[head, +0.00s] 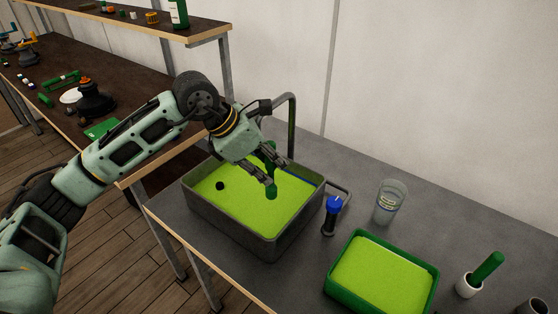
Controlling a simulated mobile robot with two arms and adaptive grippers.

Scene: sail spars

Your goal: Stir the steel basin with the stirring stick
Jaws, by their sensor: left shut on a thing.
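The steel basin (232,226) stands on the grey table, filled with bright yellow-green contents. My left gripper (279,176) is above the basin's right part, pointing down to the right. It is shut on a dark green stick, which I take for the stirring stick (271,191). The stick's upper part shows behind the fingers and its lower end shows below them, over the green contents. I cannot tell whether its lower end dips in. A small black round spot (220,186) shows in the basin's left part. My right gripper is not in view.
A bent metal pipe (292,112) rises behind the basin. A cluttered wooden bench lies left.

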